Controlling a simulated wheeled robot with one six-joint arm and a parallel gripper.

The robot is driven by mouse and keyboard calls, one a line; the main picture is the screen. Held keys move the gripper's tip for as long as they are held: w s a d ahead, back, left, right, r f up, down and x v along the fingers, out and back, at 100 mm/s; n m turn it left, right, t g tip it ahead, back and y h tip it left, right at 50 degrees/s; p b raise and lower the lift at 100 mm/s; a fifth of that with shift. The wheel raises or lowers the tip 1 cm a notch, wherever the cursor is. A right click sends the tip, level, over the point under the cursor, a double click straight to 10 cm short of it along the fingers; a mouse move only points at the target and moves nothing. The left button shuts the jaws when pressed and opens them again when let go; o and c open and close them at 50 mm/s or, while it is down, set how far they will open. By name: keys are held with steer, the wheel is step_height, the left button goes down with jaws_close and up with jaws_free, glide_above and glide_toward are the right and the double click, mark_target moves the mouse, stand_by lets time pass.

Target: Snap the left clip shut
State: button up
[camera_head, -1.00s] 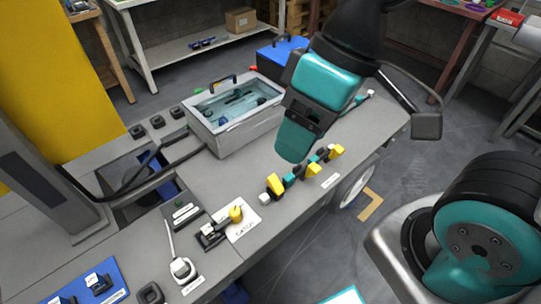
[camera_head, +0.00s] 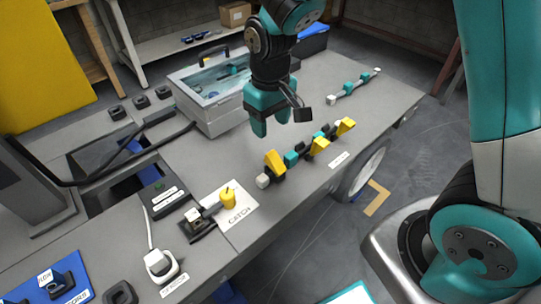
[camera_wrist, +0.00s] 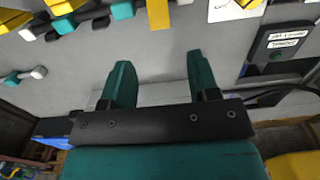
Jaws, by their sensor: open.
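A row of black, teal and white parts with three yellow clips lies along the bench's front edge. The left clip (camera_head: 275,163) stands tilted up beside a white end piece (camera_head: 262,181). The middle clip (camera_head: 319,146) and right clip (camera_head: 345,126) also stand angled. My gripper (camera_head: 271,125) points down above the bench, behind the row, with its teal fingers apart and nothing between them. In the wrist view, the left clip (camera_wrist: 157,14) is cut by the top edge, beyond the gap between my gripper's fingers (camera_wrist: 160,70).
A clear-topped grey case (camera_head: 215,98) stands behind the row. A CATCH card (camera_head: 237,214) with a yellow knob (camera_head: 228,196) lies left of the row. Another row (camera_head: 355,86) lies at the bench's far right.

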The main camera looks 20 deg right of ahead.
mark_target(271, 153)
step_height(271, 153, down, 10)
steer(key=shift+b, duration=0.75)
steer(key=shift+c, duration=0.4)
steer(key=c, duration=0.8)
steer(key=g+p, duration=0.1)
steer(key=p, duration=0.1)
steer(key=shift+w+r+p, duration=0.15)
steer(key=shift+p, duration=0.2)
steer(key=shift+c, duration=0.2)
steer(key=shift+w+a+f+g+h+p, duration=0.1)
steer(key=shift+w+f+g+h+p, duration=0.1)
steer(key=shift+f+g+h+p, duration=0.55)
steer(key=shift+w+g+y+p, duration=0.1)
steer(key=shift+g+y+p, duration=0.15)
steer(key=shift+p, duration=0.15)
steer(key=o, duration=0.9)
